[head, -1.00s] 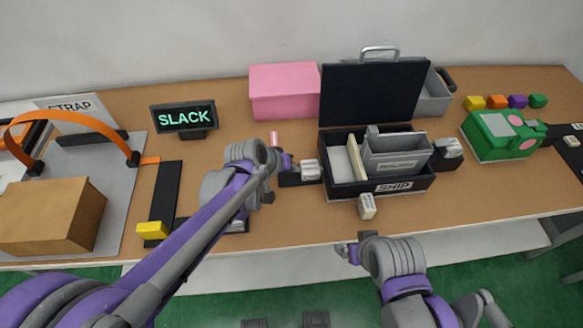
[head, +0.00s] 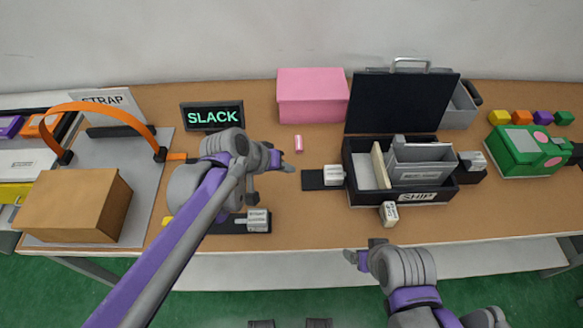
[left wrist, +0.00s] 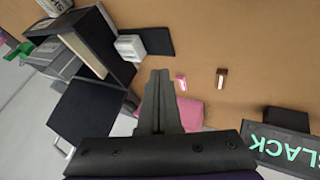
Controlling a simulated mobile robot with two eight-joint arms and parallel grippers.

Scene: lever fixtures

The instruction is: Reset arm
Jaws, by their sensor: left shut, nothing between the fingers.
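My left gripper (head: 287,166) is shut with nothing between its fingers. It hovers over the table between the SLACK display (head: 212,116) and the black open case labelled SHIP (head: 422,197). My left forearm hides part of the black strip with a white block (head: 258,220) and most of a yellow piece (head: 168,221).
A cardboard box (head: 75,206) and an orange strap loop (head: 105,108) stand at left. A white block on a black base (head: 334,175) is right of my left gripper. A pink box (head: 312,97) stands behind; a green device (head: 520,150) is far right.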

